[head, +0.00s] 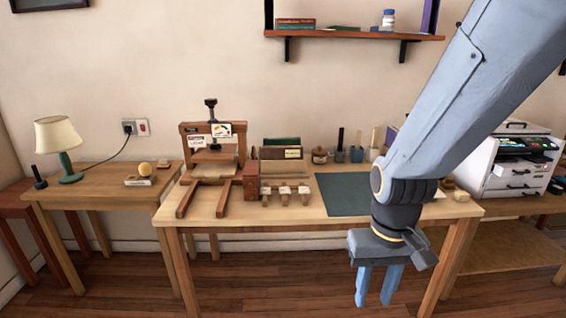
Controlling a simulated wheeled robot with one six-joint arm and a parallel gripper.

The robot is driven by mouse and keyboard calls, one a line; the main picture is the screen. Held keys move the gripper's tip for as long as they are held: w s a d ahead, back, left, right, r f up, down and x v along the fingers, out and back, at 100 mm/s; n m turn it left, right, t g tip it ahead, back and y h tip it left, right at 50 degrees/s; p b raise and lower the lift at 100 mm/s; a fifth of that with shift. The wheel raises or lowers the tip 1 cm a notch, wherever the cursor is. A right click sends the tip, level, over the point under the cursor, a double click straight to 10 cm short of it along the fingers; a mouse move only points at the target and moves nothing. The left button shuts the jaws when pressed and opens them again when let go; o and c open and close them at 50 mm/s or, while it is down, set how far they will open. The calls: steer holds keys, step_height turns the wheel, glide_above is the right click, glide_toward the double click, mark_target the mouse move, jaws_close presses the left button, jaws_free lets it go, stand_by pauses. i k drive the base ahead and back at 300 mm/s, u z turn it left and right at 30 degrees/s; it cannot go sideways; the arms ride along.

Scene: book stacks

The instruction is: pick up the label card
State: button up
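My gripper (374,303) hangs pointing down in front of the work table's (285,227) front edge, right of its middle. Its two blue fingers stand apart with nothing between them. I cannot tell for sure which thing is the label card. A small white card with coloured marks (221,130) shows on the wooden press (211,160), and a white label (196,142) is beside it. Both are far to the left of my gripper. A pale strip (434,236) shows on the table behind my wrist, mostly hidden by it.
A dark green mat (347,194) lies bare on the table. Several wooden pieces (286,194), a book rack (281,158) and small pots stand left of and behind it. A lamp (60,145) stands on the left table. A white printer (513,163) is at right.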

mark_target(302, 190)
steer(key=u, duration=0.25)
steer(key=i, duration=0.4)
steer(key=u, duration=0.6)
steer(key=i, duration=1.45)
steer(key=z, duration=0.4)
